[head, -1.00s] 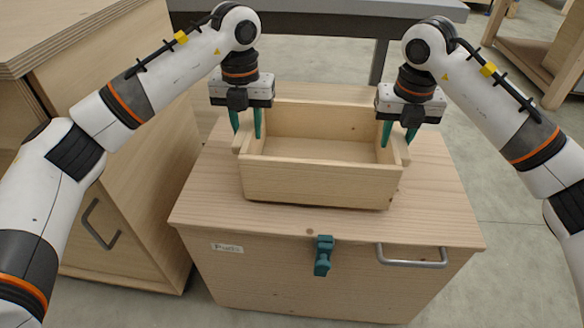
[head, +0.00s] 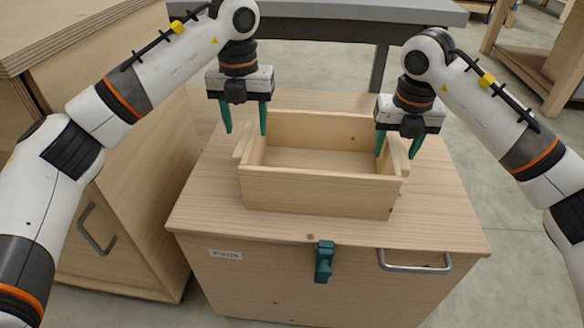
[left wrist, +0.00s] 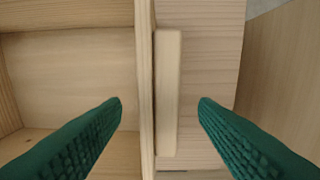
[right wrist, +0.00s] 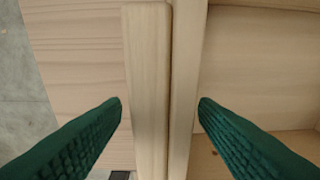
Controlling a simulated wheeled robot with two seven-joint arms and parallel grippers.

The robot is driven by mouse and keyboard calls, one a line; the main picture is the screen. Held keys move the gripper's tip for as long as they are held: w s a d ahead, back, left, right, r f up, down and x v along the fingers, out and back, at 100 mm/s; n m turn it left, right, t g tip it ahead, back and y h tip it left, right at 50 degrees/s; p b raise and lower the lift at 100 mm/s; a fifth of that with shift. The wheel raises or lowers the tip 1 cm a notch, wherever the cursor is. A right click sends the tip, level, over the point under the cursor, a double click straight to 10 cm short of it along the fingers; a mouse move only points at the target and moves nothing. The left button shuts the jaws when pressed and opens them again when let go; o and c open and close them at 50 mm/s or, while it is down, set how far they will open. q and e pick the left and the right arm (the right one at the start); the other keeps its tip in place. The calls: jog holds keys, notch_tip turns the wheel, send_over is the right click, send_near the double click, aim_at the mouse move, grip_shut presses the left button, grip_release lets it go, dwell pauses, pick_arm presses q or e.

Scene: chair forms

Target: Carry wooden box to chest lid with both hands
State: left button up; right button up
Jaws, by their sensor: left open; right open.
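The open wooden box (head: 318,190) is empty and rests on the wooden chest lid (head: 230,222). It has a wooden handle strip on each short side. My left gripper (head: 246,130) is open above the box's left end. In the left wrist view the left handle strip (left wrist: 168,95) and box wall lie between its green fingers, without contact that I can see. My right gripper (head: 398,154) is open at the box's right end. In the right wrist view the right handle strip (right wrist: 147,80) and wall show between its fingers, which look apart from them.
The chest front has a green latch (head: 324,262), a metal handle (head: 414,262) and a small label (head: 225,254). A wooden cabinet (head: 125,180) stands close on the left. A grey table (head: 330,12) is behind. Open floor (head: 500,180) shows on the right.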

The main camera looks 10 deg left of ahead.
jog(key=shift+r, duration=0.25)
pick_arm(q)
notch_tip(320, 180, up, 8)
jog(key=shift+r, duration=0.2)
pick_arm(e)
notch_tip(320, 180, up, 12)
jog(key=s, duration=0.1)
jog(key=shift+s+f, duration=0.2)
jog(key=shift+f, duration=0.05)
